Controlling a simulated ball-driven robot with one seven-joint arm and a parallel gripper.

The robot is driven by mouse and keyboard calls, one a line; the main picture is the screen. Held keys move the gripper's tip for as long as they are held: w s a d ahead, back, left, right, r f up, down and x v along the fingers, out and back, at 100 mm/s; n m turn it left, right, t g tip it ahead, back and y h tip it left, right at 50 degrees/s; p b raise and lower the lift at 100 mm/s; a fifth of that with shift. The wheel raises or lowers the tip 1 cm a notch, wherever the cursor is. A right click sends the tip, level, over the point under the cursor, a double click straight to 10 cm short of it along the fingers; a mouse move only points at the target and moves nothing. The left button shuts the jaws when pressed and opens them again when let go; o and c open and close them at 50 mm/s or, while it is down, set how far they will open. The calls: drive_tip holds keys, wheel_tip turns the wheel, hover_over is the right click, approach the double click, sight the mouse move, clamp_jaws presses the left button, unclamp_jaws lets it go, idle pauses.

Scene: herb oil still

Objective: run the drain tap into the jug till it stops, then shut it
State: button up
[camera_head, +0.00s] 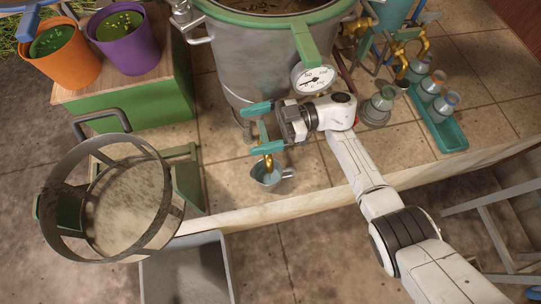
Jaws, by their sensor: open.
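A brass drain tap (268,162) shows low at the front of the large grey still (245,62). A small grey jug (264,178) with its handle to the right stands on the tiled ledge directly below the tap's spout. My gripper (247,128) is open, with its two green fingers pointing left just above the tap in the picture. A thin teal part shows between the fingers, near the tap; I cannot tell if the fingers touch it. The gripper hides the upper part of the tap, so its setting is unclear. No stream is clearly visible, and the jug's level cannot be read.
A round dial gauge (313,79) sits just above my gripper. Glass bottles stand at right, some in a green tray (450,132). A large open basket (60,203) and a grey bin (186,272) are at lower left. Orange and purple pots (130,52) stand upper left.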

drive_tip(key=s+d+r+p, duration=0.3)
drive_tip(key=s+r, duration=0.6)
drive_tip(key=s, duration=0.4)
drive_tip(key=shift+d, duration=0.5)
drive_tip(key=shift+r, duration=0.1)
